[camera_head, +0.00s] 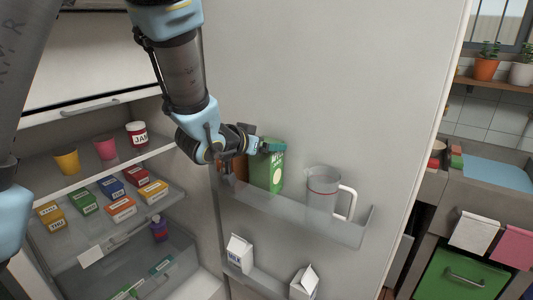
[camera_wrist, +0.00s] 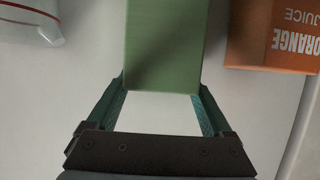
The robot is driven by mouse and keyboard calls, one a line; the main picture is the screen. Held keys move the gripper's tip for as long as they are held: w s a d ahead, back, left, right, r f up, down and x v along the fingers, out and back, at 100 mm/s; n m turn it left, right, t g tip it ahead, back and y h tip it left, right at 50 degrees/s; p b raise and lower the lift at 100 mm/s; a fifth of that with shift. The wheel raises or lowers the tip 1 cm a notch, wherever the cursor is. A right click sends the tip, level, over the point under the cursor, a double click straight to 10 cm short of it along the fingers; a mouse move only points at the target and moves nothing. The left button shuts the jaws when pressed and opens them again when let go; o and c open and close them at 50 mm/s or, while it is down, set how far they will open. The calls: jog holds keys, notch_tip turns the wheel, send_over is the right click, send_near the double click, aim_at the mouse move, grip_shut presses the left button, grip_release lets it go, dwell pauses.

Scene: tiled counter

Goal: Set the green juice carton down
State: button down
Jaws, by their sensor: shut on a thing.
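The green juice carton (camera_head: 268,172) stands upright at the upper door shelf (camera_head: 300,213) of the open fridge. Its lower part is close to the shelf's clear front, and I cannot tell whether its base touches the shelf. My gripper (camera_head: 268,147) is shut on the upper part of the carton. In the wrist view the plain green side of the carton (camera_wrist: 163,45) is between the two fingers (camera_wrist: 160,100).
An orange juice carton (camera_wrist: 273,40) is beside it, and a clear jug (camera_head: 322,190) with a white handle stands to the right on the same shelf. Small white cartons (camera_head: 239,254) sit on the lower door shelf. Fridge shelves (camera_head: 75,180) with boxes are left.

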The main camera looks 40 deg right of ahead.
jog(key=shift+f, duration=1.35)
grip_release()
jog(key=shift+f, duration=0.15)
jog(key=shift+a, duration=0.15)
jog(key=b+v, duration=0.6)
jog(key=v, duration=0.6)
